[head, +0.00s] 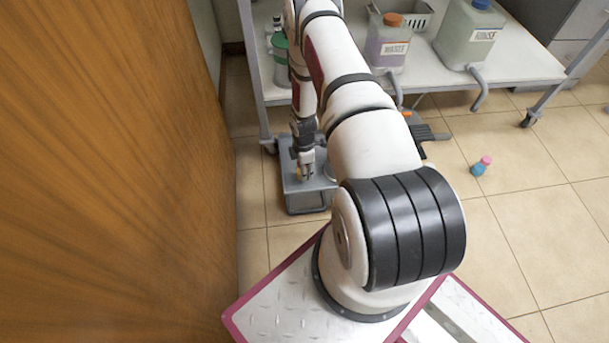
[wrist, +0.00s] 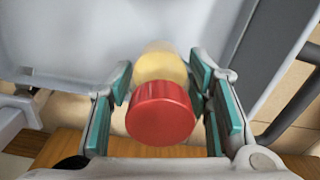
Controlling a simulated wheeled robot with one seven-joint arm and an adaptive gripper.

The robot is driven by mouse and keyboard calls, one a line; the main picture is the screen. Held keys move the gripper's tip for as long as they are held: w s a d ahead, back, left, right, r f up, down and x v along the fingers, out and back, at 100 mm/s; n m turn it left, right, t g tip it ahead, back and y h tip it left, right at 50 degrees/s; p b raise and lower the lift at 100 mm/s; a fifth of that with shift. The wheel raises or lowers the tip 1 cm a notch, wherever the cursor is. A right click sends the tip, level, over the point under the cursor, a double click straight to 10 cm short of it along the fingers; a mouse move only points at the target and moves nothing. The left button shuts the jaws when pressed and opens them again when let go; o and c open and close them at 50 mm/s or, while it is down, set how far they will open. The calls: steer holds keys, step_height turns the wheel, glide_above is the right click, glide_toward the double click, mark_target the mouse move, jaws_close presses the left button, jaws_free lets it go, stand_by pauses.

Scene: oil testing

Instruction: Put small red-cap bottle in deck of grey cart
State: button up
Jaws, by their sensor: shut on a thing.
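The small red-cap bottle (wrist: 161,112) shows in the wrist view, its red cap toward the camera and its yellowish body beyond. My gripper (wrist: 161,76) is shut on it, with teal-padded fingers on both sides. The grey cart (head: 306,203) stands low on the floor in the head view, left of my arm's base. My gripper (head: 306,171) is over its deck there. The grey deck (wrist: 75,92) also lies behind the bottle in the wrist view. The bottle is mostly hidden in the head view, and I cannot tell whether its bottom touches the deck.
A white shelf table (head: 512,66) at the back holds a WASTE jug (head: 389,45), a RINSE jug (head: 466,38) and a white basket (head: 412,14). A wooden panel (head: 120,170) is close on the left. A small blue-and-pink bottle (head: 481,166) is on the open tiled floor at right.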

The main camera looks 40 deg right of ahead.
steer(key=shift+f+b, duration=0.75)
steer(key=shift+f, duration=1)
steer(key=shift+f, duration=0.15)
steer(key=o, duration=1.3)
